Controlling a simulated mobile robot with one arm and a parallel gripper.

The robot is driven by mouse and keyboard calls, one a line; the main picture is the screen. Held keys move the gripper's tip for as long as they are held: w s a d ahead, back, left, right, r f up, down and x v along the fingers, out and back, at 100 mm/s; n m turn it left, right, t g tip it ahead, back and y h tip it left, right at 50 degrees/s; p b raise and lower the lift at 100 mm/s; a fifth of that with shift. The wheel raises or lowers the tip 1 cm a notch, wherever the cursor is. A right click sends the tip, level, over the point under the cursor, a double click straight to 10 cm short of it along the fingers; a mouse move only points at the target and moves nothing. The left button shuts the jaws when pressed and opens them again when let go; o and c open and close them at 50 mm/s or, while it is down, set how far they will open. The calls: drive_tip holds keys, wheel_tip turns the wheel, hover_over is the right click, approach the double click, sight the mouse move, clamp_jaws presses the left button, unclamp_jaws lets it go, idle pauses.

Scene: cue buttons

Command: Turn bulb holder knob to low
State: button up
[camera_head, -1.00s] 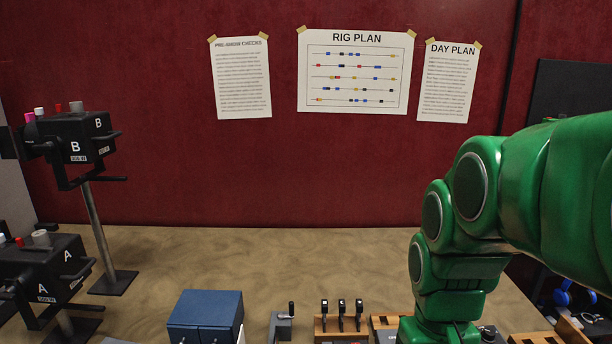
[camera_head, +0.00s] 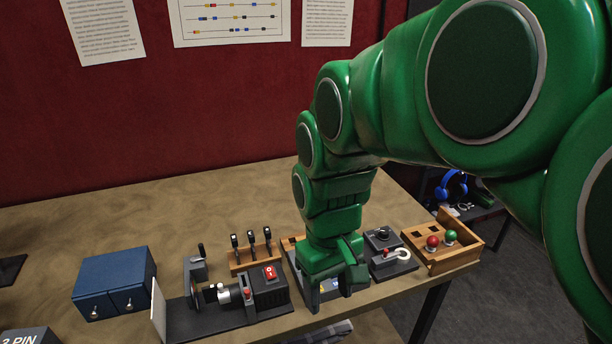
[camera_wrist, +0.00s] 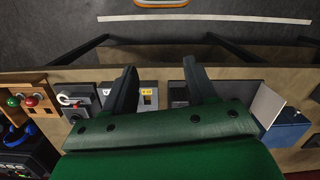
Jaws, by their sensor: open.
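My gripper (camera_head: 334,298) is open and points down over the front of the table, above a dark grey panel. In the wrist view my gripper (camera_wrist: 160,68) shows its two dark fingers apart, with nothing between them but the panel's yellow label (camera_wrist: 148,92) and bench edge beyond. To the right in the head view is a dark box with a round black knob (camera_head: 381,233). In front of it is a panel with a white hook (camera_head: 402,254) and a small red part. I cannot tell for sure which thing is the bulb holder; no bulb is clearly seen.
Left of my gripper stand a black device with a red switch (camera_head: 270,272), three levers (camera_head: 251,240) and a blue box (camera_head: 105,283). A wooden tray (camera_head: 472,250) with red and green balls is at right. The back of the table is clear.

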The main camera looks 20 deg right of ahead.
drive_tip(key=w+d+n, duration=0.1)
drive_tip(key=w+d, duration=0.3)
drive_tip(key=w, duration=0.5)
drive_tip(key=n+t, duration=0.1)
drive_tip(key=n, duration=0.1)
approach(385, 231)
drive_tip(key=shift+s+a+f, duration=0.2)
drive_tip(key=shift+a, duration=0.15)
drive_tip(key=shift+d+f, duration=0.25)
drive_tip(key=shift+d, duration=0.1)
drive_tip(key=shift+m, duration=0.3)
drive_tip(key=shift+f, duration=3.8)
drive_tip(key=shift+c, duration=0.3)
